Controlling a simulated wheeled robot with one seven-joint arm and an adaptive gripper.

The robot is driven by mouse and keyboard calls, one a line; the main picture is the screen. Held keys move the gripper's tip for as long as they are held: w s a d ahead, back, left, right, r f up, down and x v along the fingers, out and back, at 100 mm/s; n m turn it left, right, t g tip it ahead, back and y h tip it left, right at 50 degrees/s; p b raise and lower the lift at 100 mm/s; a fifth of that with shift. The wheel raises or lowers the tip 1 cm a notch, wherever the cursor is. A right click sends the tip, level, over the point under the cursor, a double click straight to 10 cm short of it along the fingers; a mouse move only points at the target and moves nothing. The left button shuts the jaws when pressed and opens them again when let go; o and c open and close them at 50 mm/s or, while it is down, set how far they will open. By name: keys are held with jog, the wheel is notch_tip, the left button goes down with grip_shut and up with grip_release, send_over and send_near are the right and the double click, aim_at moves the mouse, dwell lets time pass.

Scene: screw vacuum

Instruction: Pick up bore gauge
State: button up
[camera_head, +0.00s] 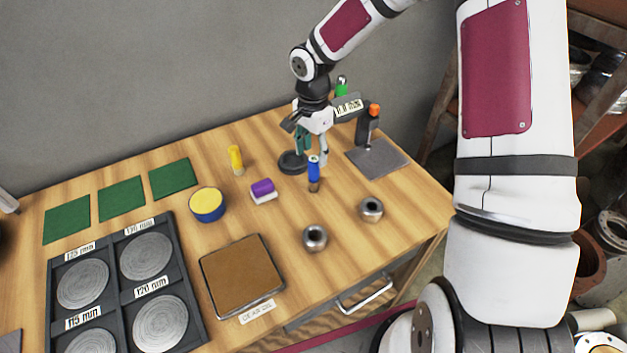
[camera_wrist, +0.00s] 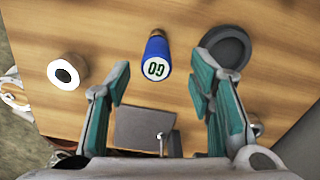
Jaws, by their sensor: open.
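A small upright gauge with a blue handle (camera_head: 314,170) stands on the wooden table and looks like the bore gauge. In the wrist view its blue handle (camera_wrist: 156,62), marked "GO", lies ahead of the gap between the fingertips. My gripper (camera_head: 312,150) is open and empty, its teal-padded fingers pointing down just behind the gauge in the head view. In the wrist view my gripper (camera_wrist: 160,88) has one finger on each side of the picture, apart from the gauge. The exact height of the fingertips above the table is unclear.
A dark round base (camera_head: 292,163) stands close beside the gauge. A grey plate (camera_head: 380,160) and an orange-topped device (camera_head: 374,110) are at the right. Two metal rings (camera_head: 315,238) (camera_head: 371,208) and a purple-white block (camera_head: 263,191) are nearer the front.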

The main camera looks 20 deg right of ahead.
aim_at(314, 169)
jog(key=shift+s+f+p, duration=0.2)
jog(key=shift+f+p, duration=0.2)
jog(key=shift+f, duration=2.95)
grip_shut()
